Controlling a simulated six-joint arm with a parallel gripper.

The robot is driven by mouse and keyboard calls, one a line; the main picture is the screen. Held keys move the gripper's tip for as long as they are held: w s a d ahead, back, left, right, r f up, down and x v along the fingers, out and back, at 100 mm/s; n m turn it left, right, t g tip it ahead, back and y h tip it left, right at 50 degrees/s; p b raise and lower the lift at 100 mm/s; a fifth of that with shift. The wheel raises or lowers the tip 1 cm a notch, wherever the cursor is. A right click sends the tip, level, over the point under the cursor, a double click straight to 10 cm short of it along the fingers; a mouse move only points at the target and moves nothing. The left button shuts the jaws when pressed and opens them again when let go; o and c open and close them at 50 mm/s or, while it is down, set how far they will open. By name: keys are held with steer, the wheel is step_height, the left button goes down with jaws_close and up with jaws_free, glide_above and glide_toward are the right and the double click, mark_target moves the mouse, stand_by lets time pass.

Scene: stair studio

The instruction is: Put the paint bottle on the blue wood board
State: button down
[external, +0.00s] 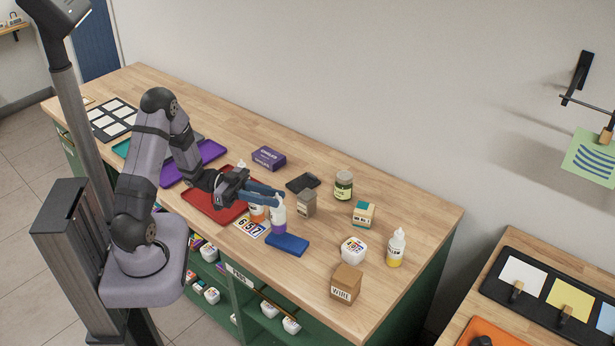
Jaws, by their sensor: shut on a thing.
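A white paint bottle with purple at its lower part (279,219) is at the tips of my gripper (277,195). My gripper is shut on this bottle near its top and holds it upright. The blue wood board (287,245) lies flat on the wooden table, just in front of the bottle. I cannot tell whether the bottle's base touches the table. A similar bottle with orange (257,213) stands just left of it, partly hidden by my gripper. A bottle with yellow (395,248) stands farther right.
A number card (251,227) lies left of the board, and a red tray (204,204) is behind it. The table's front edge is close to the board.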

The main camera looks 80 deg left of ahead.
steer(key=shift+f, duration=1.2)
steer(key=shift+f, duration=0.15)
steer(key=c, duration=1.6)
jaws_free()
steer(key=shift+o, duration=0.2)
steer(key=shift+r, duration=0.2)
steer(key=b+v, duration=0.3)
steer(key=v, duration=0.9)
